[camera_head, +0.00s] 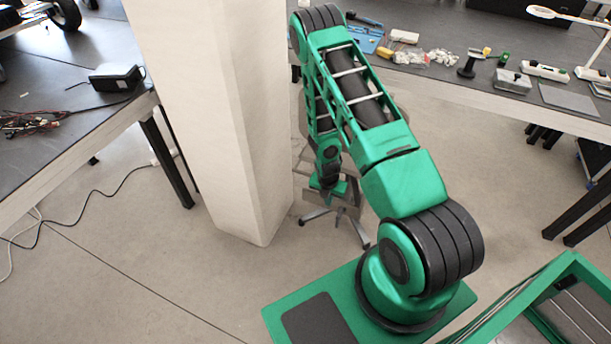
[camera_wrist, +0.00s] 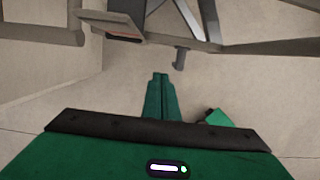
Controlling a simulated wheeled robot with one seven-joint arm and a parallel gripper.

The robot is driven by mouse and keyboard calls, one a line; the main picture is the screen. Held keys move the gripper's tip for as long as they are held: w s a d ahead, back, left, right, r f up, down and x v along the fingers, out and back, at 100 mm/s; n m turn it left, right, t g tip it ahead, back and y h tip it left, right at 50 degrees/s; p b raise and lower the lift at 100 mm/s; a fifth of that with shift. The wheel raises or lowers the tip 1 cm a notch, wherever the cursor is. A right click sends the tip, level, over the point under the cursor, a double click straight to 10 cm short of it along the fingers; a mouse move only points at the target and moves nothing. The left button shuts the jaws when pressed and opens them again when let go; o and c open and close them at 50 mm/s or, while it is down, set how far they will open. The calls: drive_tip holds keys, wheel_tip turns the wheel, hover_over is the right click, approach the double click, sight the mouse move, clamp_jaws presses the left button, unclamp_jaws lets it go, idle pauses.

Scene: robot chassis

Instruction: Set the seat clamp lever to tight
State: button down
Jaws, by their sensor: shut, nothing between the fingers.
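My gripper (camera_wrist: 160,78) is shut and empty, its two green fingers pressed together in the wrist view. Just beyond and slightly right of the fingertips is a small grey peg-like part (camera_wrist: 180,58), which may be the seat clamp lever. It hangs from a grey frame (camera_wrist: 270,46) along the top of the view. The fingertips look apart from it. I cannot tell whether it is set tight or loose. In the head view, the grey legged stand (camera_head: 350,215) that seems to carry the seat is mostly hidden behind my arm.
A white pillar (camera_head: 215,120) rises close to the left of my arm. A workbench (camera_head: 70,110) stands at the left, and another with tools (camera_head: 470,85) at the back right. Loose cables (camera_head: 90,190) lie on the floor at left.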

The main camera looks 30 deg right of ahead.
drive_tip(key=w+a+r+m, duration=0.1)
drive_tip(key=w+a+r, duration=0.1)
drive_tip(key=r, duration=0.4)
drive_tip(key=w+a+r+t, duration=0.1)
drive_tip(key=w+a+r, duration=0.2)
drive_tip(key=a+r, duration=0.2)
drive_tip(key=shift+w+r+m, duration=0.2)
drive_tip(key=shift+r+m, duration=0.2)
drive_tip(key=shift+r, duration=0.8)
drive_tip(key=shift+a, duration=0.1)
